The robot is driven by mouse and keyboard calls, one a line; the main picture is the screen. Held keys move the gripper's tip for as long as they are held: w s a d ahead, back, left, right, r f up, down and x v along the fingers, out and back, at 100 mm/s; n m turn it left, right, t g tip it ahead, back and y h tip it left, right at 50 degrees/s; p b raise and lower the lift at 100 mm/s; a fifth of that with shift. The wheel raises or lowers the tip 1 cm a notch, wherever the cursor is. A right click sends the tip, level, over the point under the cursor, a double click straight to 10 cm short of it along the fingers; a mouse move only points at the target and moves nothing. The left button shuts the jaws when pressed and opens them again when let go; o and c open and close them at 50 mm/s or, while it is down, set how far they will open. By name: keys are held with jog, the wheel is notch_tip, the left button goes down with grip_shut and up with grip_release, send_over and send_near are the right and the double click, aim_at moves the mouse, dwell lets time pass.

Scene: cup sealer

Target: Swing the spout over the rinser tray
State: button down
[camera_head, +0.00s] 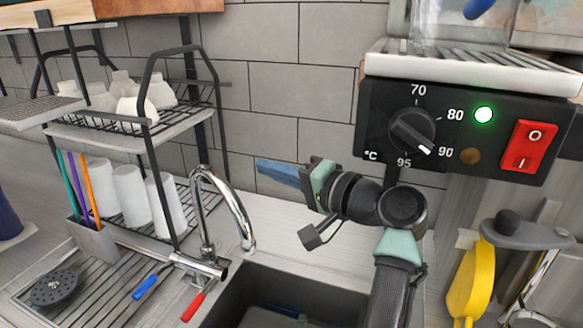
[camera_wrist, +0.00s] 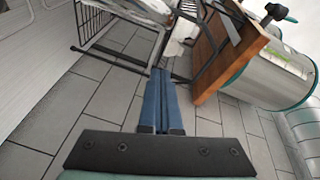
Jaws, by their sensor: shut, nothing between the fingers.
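The chrome spout (camera_head: 222,178) arches up from behind the sink (camera_head: 300,285) in the head view. Its tip hangs over the sink's left edge. A blue lever and a red lever (camera_head: 193,307) stick out from its base. The ribbed rinser tray (camera_head: 85,305) lies left of the spout, with a round black rinser (camera_head: 55,287) on it. My gripper (camera_head: 261,166) is shut and empty, with its blue fingers pointing left, right of the spout's arch and apart from it. In the wrist view my gripper (camera_wrist: 160,72) shows its fingers together; the spout is not visible there.
A two-tier black rack (camera_head: 150,140) with white cups stands behind the rinser tray. A holder (camera_head: 95,238) with coloured sticks is beside it. A control box (camera_head: 462,132) with a dial and red switch hangs over the right side. The wrist view shows a wooden board (camera_wrist: 232,50) and a metal cylinder (camera_wrist: 268,75).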

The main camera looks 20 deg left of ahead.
jog(key=shift+s+a+f+p, duration=0.2)
jog(key=shift+s+a+p, duration=0.25)
jog(key=shift+a, duration=0.3)
jog(key=shift+s+a+f+p, duration=0.3)
jog(key=shift+s+a, duration=0.1)
jog(key=shift+a, duration=0.35)
jog(key=shift+s+a+f+p, duration=0.15)
jog(key=shift+s+a+p, duration=0.3)
jog(key=shift+a, duration=0.3)
jog(key=shift+s, duration=0.1)
jog(key=shift+s+a+m+t+p, duration=0.15)
jog(key=shift+s+m+t+p, duration=0.25)
jog(key=shift+s+t+p, duration=0.1)
jog(key=shift+h, duration=0.3)
